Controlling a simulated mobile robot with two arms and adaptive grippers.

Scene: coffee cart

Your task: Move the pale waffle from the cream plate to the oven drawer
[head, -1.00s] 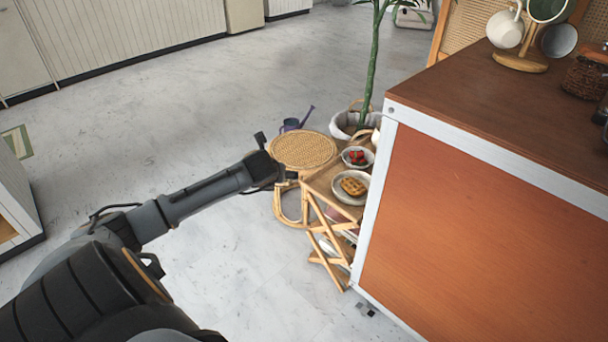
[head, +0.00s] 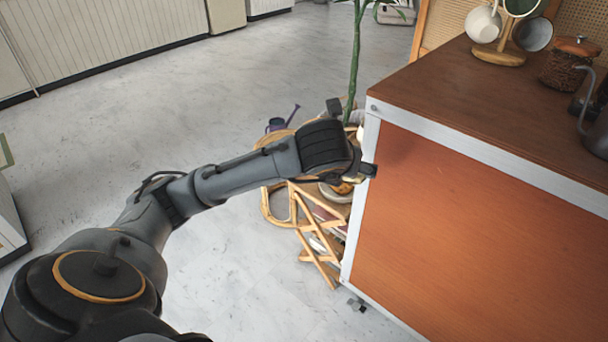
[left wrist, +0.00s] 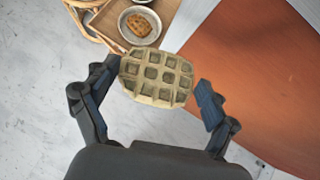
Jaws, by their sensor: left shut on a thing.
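The pale waffle (left wrist: 156,77) is between the fingers of my left gripper (left wrist: 158,80) in the left wrist view. It is a rounded, greyish-tan waffle with deep square pockets. The gripper is shut on it and holds it above the floor and folding stand. Beyond it, a pale round plate (left wrist: 152,39) with a browner waffle (left wrist: 140,26) sits on the stand. In the head view my left gripper (head: 354,178) is beside the cart's left edge, largely covering that plate. The oven drawer and my right gripper are not in view.
The orange-sided cart (head: 480,230) with a brown top stands close to the right of my gripper. The wooden folding stand (head: 318,240) is below it. A plant (head: 354,70) stands behind. Cups hang on a wooden rack (head: 500,54) on the cart. The floor at left is clear.

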